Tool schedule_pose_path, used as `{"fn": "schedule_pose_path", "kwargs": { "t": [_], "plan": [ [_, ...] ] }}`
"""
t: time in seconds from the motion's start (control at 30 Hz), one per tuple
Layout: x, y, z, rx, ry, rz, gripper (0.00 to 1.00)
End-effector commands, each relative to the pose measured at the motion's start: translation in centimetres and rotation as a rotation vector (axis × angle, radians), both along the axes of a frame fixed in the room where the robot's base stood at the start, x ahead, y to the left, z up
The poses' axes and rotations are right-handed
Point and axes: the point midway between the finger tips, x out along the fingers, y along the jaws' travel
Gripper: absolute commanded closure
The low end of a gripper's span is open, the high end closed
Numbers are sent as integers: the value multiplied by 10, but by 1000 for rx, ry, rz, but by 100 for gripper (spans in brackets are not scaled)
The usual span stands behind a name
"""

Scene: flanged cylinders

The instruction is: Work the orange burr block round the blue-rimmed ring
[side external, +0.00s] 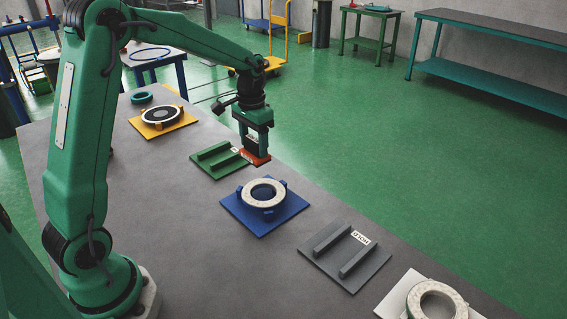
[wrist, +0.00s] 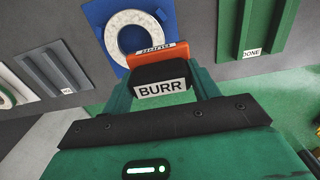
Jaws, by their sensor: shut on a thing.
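The orange burr block (side external: 257,158) has a black body marked BURR and an orange face, seen in the wrist view (wrist: 158,54). My gripper (side external: 258,146) is shut on it and holds it in the air, between the green rack and the blue fixture. In the wrist view the green jaws (wrist: 163,85) flank the black body. The blue-rimmed ring (side external: 262,204) is a speckled pale ring on a blue plate (side external: 238,213) with blue clamps. The block looks apart from it in the side view. In the wrist view the block covers part of the ring (wrist: 112,42).
A green rack (side external: 217,160) is beside the block; its label reads DONE in the wrist view (wrist: 252,53). A grey rack (side external: 330,270) and a ring on a white plate (side external: 413,302) stand to the right. A yellow plate with a ring (side external: 167,127) stands farther left.

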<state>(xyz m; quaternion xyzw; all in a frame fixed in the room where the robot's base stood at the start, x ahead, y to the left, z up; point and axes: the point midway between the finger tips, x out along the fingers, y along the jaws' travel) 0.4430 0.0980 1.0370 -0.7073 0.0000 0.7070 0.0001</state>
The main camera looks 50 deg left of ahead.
Motion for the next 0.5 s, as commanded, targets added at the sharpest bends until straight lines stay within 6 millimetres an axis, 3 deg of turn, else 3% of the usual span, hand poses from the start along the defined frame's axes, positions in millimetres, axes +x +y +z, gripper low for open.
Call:
{"fn": "schedule_pose_path", "kwargs": {
  "t": [0.2,0.5],
  "plan": [
    [28,-33,1,0,0,-2,58],
    [34,-42,1,0,0,2,58]
  ]
}}
